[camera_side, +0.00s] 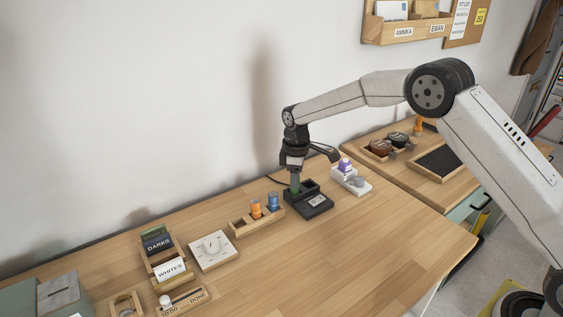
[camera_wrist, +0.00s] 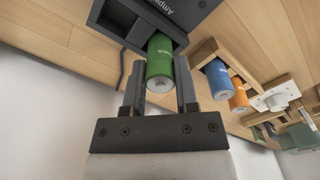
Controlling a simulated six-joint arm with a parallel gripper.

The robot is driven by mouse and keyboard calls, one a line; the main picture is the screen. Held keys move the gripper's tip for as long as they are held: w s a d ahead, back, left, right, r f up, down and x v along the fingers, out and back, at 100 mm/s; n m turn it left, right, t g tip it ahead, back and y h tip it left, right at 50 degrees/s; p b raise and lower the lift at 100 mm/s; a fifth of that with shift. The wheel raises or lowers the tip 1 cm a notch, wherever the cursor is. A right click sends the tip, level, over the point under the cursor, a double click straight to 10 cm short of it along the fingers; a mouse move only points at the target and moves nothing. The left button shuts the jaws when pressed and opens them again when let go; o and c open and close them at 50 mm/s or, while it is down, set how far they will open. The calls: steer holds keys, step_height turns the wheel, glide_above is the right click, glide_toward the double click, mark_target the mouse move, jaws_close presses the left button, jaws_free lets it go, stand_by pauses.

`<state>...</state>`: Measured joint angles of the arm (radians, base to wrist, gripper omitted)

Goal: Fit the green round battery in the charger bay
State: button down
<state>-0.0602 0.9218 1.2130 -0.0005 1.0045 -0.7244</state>
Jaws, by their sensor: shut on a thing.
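The green round battery (camera_wrist: 159,66) is upright between the fingers of my gripper (camera_wrist: 160,95) in the wrist view. Its far end meets the opening of the dark charger (camera_wrist: 118,22); how deep it sits is hard to tell. In the side view my gripper (camera_side: 293,178) is shut on the green battery (camera_side: 295,186), right over the rear left bay of the charger (camera_side: 318,211). The charger is a black block with a small light display at its front.
A wooden holder (camera_side: 240,230) left of the charger carries an orange battery (camera_side: 256,210) and a blue battery (camera_side: 273,201). A white tray (camera_side: 359,188) with a purple-topped item stands close on the right. The front of the table is clear.

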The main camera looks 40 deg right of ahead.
steer(key=shift+f, duration=0.5)
stand_by(0.6)
jaws_free()
steer(key=shift+r, duration=0.15)
steer(key=shift+r, duration=3.4)
steer(key=s+d+f+m+t, duration=0.1)
steer(key=s+m, duration=0.3)
steer(key=s, duration=1)
steer(key=s+d+f+m+t, duration=0.1)
steer(key=s+m, duration=0.4)
steer(key=s, duration=1)
steer(key=shift+s+d+t, duration=0.15)
steer(key=shift+d+t, duration=0.15)
steer(key=shift+d, duration=0.45)
